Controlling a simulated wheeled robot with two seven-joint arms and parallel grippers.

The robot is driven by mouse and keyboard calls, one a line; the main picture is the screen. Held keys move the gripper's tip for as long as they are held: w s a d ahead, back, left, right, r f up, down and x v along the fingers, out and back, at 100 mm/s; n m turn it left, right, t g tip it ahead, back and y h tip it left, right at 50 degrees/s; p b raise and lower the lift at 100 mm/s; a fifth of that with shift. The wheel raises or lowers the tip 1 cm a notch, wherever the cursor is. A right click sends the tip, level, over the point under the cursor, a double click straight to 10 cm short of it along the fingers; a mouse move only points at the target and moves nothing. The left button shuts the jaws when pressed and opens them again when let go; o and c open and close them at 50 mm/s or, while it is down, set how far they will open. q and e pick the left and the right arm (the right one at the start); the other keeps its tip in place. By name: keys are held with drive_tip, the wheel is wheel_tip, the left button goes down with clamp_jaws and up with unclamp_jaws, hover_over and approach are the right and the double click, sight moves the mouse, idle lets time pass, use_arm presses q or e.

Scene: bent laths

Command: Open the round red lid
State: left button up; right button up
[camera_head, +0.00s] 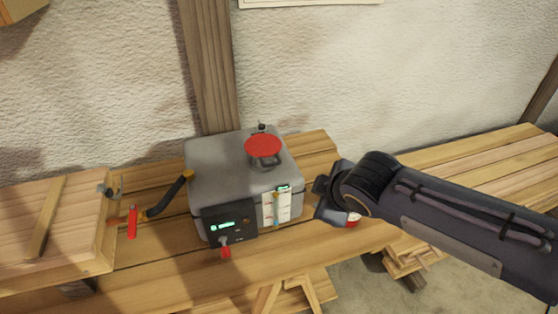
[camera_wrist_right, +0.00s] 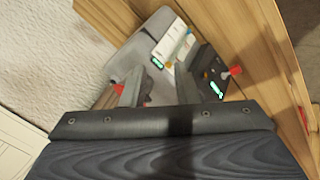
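The round red lid (camera_head: 263,146) sits on top of a grey box-shaped machine (camera_head: 215,172), above a short grey neck with a dark fitting at its front. It looks shut. My right gripper (camera_head: 322,197) is to the right of the machine and lower than the lid, apart from it. In the right wrist view its two dark fingers (camera_wrist_right: 158,88) stand apart with nothing held between them. The machine's grey body (camera_wrist_right: 128,62) shows beyond the fingers. A small red patch shows by the left finger; I cannot tell what it is. My left gripper is in neither view.
The machine's front has a dark panel (camera_head: 228,226) with a green display, a red-tipped lever (camera_head: 225,250) and a white gauge strip (camera_head: 284,206). The wooden bench (camera_head: 345,240) is bare right of the machine.

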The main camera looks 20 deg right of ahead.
sight(272, 164)
drive_tip(key=w+a+r+n+t, duration=0.2)
drive_tip(key=w+a+r+n, duration=0.1)
drive_tip(key=w+a+n, duration=0.4)
drive_tip(key=shift+n+y, duration=0.3)
drive_tip(key=shift+n, duration=0.1)
drive_tip(key=b+x, duration=0.1)
drive_tip(key=x, duration=0.2)
drive_tip(key=b+x, duration=0.2)
drive_tip(key=x, duration=0.2)
drive_tip(key=d+b+x, duration=0.1)
drive_tip(key=b+x, duration=0.1)
drive_tip(key=x, duration=0.1)
drive_tip(key=shift+w+r, duration=0.15)
drive_tip(key=shift+w, duration=0.5)
drive_tip(key=shift+w+f+b, duration=0.4)
drive_tip(key=shift+w, duration=0.2)
clamp_jaws()
drive_tip(key=shift+r, duration=0.1)
